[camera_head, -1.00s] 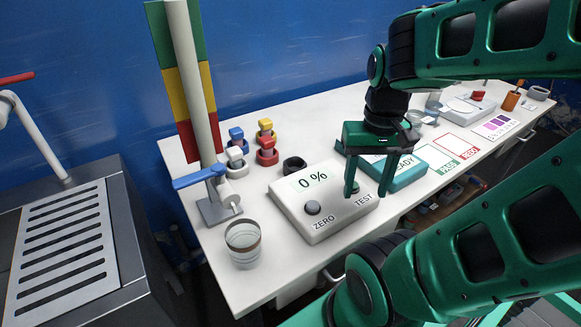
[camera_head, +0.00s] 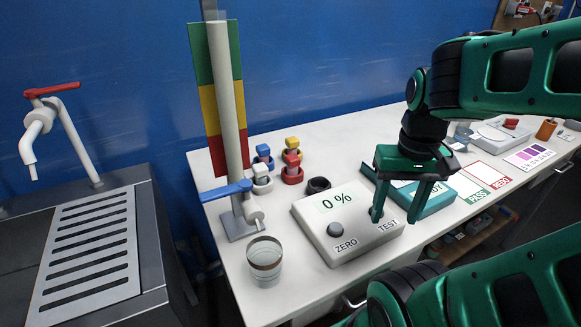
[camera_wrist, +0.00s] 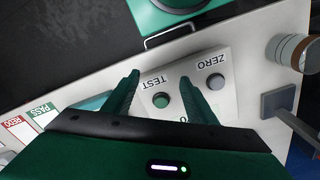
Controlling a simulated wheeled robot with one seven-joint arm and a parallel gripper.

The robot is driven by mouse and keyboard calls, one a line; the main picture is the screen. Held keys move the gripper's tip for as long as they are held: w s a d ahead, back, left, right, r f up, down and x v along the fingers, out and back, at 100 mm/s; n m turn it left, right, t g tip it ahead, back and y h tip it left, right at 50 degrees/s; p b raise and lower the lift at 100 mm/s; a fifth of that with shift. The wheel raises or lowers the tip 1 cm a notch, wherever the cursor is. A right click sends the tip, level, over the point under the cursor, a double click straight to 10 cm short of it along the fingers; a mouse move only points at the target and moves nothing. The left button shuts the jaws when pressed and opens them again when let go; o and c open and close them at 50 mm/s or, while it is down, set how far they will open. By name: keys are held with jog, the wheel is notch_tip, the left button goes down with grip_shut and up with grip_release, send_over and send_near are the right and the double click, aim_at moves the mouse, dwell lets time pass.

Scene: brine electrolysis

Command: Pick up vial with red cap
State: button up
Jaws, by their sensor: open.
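The vial with the red cap (camera_head: 291,158) stands in a red ring holder (camera_head: 292,177) on the white table in the head view. It is grouped with a yellow-capped vial (camera_head: 292,143) behind it, and a blue-capped vial (camera_head: 263,151) and a white-capped vial (camera_head: 260,170) to its left. My gripper (camera_head: 398,211) is open and empty, to the right and nearer the front, over the TEST side of the white tester. In the wrist view my gripper (camera_wrist: 160,78) has its fingers apart around the TEST button. The vials are not visible in that view.
The white tester (camera_head: 345,222) reads 0 %. A dark empty ring (camera_head: 318,185) lies between it and the vials. A glass beaker (camera_head: 265,262) stands under a tall column (camera_head: 229,110) with a blue-handled valve. A teal device (camera_head: 430,200) sits right of the tester.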

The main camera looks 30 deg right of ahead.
jog(key=w+r+n, duration=0.3)
jog(key=w+n, duration=0.2)
jog(key=w, duration=0.2)
jog(key=n, duration=1.9)
send_near(293, 156)
jog(key=shift+s+d, duration=0.15)
jog(key=shift+d, duration=0.1)
notch_tip(293, 156, down, 5)
jog(key=shift+f, duration=0.1)
jog(key=shift+a+f, duration=0.2)
jog(key=shift+f, duration=1.15)
jog(key=shift+a+f, duration=0.2)
jog(key=shift+f, duration=1.15)
jog(key=shift+c, duration=0.7)
jog(key=c, duration=1)
